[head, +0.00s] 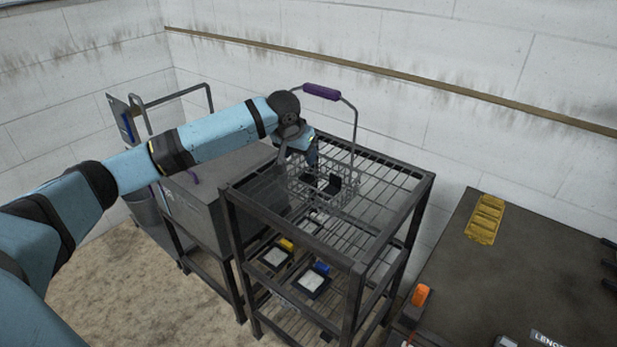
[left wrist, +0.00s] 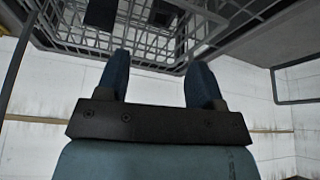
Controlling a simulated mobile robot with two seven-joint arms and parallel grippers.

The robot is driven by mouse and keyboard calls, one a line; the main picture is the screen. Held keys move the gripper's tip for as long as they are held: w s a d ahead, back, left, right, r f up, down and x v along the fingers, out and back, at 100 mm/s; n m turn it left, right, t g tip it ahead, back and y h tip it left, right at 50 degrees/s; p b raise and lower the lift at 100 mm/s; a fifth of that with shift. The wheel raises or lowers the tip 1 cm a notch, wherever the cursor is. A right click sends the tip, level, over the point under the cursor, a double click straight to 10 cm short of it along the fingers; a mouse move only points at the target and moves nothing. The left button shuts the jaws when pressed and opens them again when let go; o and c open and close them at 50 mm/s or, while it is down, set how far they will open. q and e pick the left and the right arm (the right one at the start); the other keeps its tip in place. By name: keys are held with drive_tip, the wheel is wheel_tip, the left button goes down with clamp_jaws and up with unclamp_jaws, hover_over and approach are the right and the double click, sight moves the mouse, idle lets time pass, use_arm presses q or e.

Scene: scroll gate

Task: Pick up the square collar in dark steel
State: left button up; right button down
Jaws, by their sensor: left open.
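My left gripper (head: 311,166) reaches in from the left at the wire basket (head: 350,190) on the top of the dark rack. Its two blue fingers (left wrist: 160,82) stand apart with nothing between them in the left wrist view. Small dark pieces (head: 334,185) show at the basket beside the gripper. Dark blocky shapes (left wrist: 163,15) also show through the basket wires in the left wrist view, beyond the fingertips. I cannot tell which dark piece is the square collar. My right gripper is out of view.
The basket's arched handle with a purple grip (head: 322,91) rises beside the gripper. Dark square-framed items with pale centres (head: 313,281) lie on a lower shelf. A grey cabinet (head: 215,195) stands left of the rack.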

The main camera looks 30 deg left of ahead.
use_arm(q)
approach(306, 176)
drive_tip(key=f, duration=0.1)
drive_tip(key=w+f, duration=0.1)
drive_tip(key=shift+d+f, duration=0.25)
drive_tip(key=shift+d, duration=0.05)
drive_tip(key=x, duration=0.5)
drive_tip(key=shift+s+f, duration=0.3)
drive_tip(key=shift+s, duration=0.05)
drive_tip(key=shift+d, duration=0.1)
drive_tip(key=c, duration=1)
drive_tip(key=shift+o, duration=0.2)
